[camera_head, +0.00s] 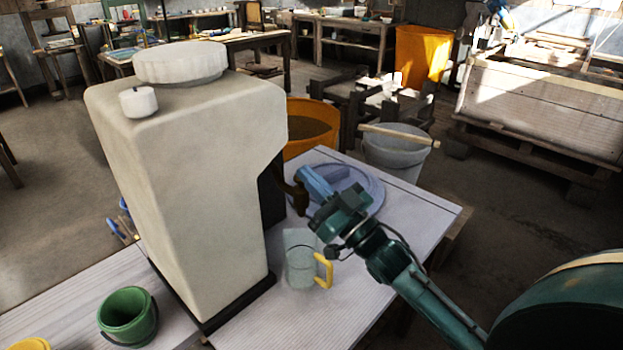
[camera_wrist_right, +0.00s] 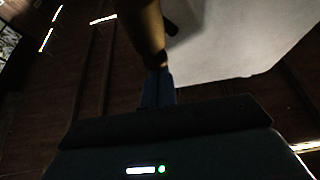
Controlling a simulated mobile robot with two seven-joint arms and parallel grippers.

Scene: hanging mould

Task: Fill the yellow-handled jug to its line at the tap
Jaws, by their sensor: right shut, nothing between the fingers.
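The clear jug (camera_head: 300,266) with a yellow handle (camera_head: 323,270) stands upright on the white table, beside the large cream dispenser (camera_head: 195,170). Its handle points right. The brown tap (camera_head: 297,196) sticks out from the dispenser's right side, above the jug in the picture. My right gripper (camera_head: 304,172) is shut and empty, its blue fingers close to the tap. In the right wrist view the fingers (camera_wrist_right: 157,78) meet the end of a brown part (camera_wrist_right: 146,30), probably the tap; contact is unclear. My left gripper is not in view.
A round bluish tray (camera_head: 373,187) lies on the table (camera_head: 425,212) behind my right gripper. A green bucket (camera_head: 128,316) stands left of the dispenser. A grey bucket (camera_head: 395,150) and an orange tub (camera_head: 312,112) stand behind. The table's front right is clear.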

